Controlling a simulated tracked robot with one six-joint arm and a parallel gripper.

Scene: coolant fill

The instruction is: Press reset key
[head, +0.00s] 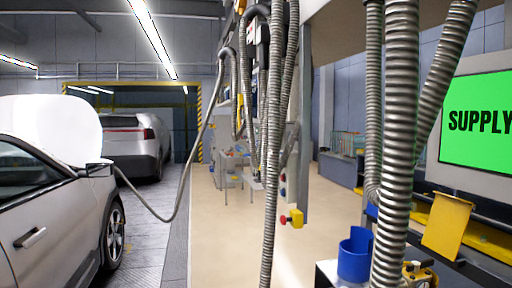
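I cannot make out a key marked as reset in the head view. A green screen (478,122) with the black word "SUPPLY" stands at the right, its right side cut off by the picture edge. A small yellow box with red knobs (293,218) is mounted low on a grey post at the middle. It carries no label that I can read. My gripper is not in view.
Ribbed metal hoses (398,130) hang in front at the right, with another hose (272,150) nearer the middle. A blue cup-like holder (355,256) stands low at the right. A white car (50,205) with raised hood is at left. The beige floor (235,245) is mostly clear.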

